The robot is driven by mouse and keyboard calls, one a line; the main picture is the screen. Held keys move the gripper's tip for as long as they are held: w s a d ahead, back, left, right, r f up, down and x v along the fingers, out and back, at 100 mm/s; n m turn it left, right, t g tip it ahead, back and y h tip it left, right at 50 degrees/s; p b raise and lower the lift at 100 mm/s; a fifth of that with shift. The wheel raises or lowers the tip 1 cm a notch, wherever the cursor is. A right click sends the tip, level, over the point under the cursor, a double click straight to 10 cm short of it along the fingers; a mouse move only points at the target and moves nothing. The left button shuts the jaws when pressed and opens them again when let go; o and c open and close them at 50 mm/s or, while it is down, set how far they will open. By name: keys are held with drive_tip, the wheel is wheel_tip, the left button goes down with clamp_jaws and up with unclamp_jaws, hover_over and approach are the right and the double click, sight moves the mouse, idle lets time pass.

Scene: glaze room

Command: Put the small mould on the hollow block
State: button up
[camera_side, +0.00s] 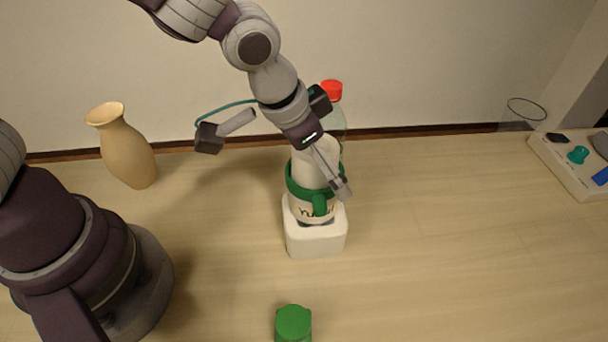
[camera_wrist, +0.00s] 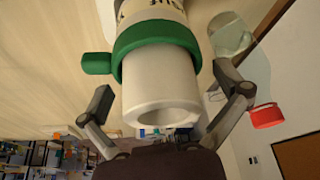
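A white hollow cylinder, seemingly the small mould (camera_side: 303,172), rises out of a green-rimmed, green-handled white cup (camera_side: 295,203) with dark lettering. The cup stands upright on a white rounded block (camera_side: 315,243), seemingly the hollow block, whose top is mostly covered. In the wrist view the mould (camera_wrist: 155,75) shows its open end towards me, with the cup's green band (camera_wrist: 155,38) around it. My gripper (camera_side: 328,182) is at the mould from above. In the wrist view its fingers (camera_wrist: 165,90) stand apart on both sides, with gaps to the mould. The mould's lower part is hidden.
A clear bottle with a red cap (camera_side: 331,90) stands close behind the cup. A tan vase (camera_side: 127,150) is at the left, a green-lidded container (camera_side: 293,322) at the front. A clear glass (camera_side: 521,115) and a tray of small items (camera_side: 562,172) are at the right. The right-middle table is clear.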

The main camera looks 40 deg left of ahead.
drive_tip(key=shift+r, duration=0.25)
drive_tip(key=v, duration=1.2)
drive_tip(key=s+a+f+n+t+y, duration=0.1)
drive_tip(key=s+a+n, duration=0.3)
drive_tip(key=a, duration=0.9)
drive_tip(key=shift+s+f+n+y, duration=0.3)
drive_tip(key=shift+s+f+y, duration=0.1)
drive_tip(key=shift+s, duration=0.6)
